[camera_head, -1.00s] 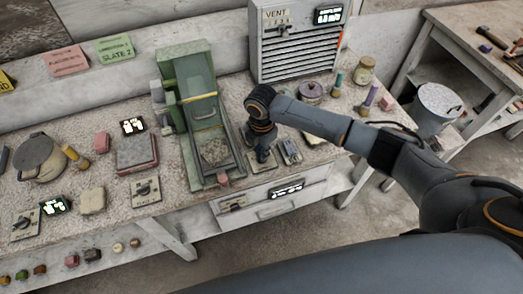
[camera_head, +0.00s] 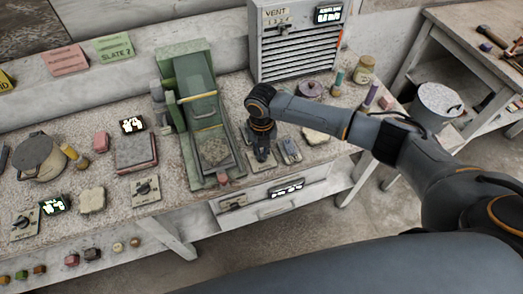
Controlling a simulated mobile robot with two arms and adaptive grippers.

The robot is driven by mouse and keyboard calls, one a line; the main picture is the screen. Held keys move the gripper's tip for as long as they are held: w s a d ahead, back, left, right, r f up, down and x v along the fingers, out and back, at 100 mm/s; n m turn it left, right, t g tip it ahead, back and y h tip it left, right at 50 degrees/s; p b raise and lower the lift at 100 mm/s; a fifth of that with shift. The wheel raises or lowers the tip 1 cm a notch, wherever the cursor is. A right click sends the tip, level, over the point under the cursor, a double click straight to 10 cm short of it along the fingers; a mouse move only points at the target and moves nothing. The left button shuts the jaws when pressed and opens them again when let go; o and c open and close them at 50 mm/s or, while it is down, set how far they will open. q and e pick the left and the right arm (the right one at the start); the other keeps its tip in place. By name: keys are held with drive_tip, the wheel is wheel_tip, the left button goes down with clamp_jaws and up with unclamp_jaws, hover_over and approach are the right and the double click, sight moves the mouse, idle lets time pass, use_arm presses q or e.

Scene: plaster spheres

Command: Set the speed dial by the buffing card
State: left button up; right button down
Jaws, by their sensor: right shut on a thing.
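My right gripper (camera_head: 262,156) points down onto a small dial plate (camera_head: 271,163) on the bench, right of the green machine (camera_head: 205,105). It is shut on the dial knob there, which the fingers mostly hide. The dial's setting cannot be read. A green card (camera_head: 114,47) and a pink card (camera_head: 69,60) lean on the back ledge. The green card ends in "SLATE" and a digit. Part of a yellow card (camera_head: 6,80) shows at the left edge. My left gripper is not in view.
Other dial plates lie at the front (camera_head: 145,190) and left (camera_head: 25,222) of the bench. A grey vent box (camera_head: 297,50) stands behind. A small device (camera_head: 289,151) and a pale pad (camera_head: 315,137) lie close right of the gripper. A bucket (camera_head: 437,108) stands right.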

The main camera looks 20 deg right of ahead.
sight(262, 154)
drive_tip(key=shift+n, duration=1.1)
drive_tip(key=c, duration=1.4)
unclamp_jaws()
drive_tip(key=shift+r, duration=0.1)
wheel_tip(262, 154, up, 12)
drive_tip(key=shift+f, duration=0.1)
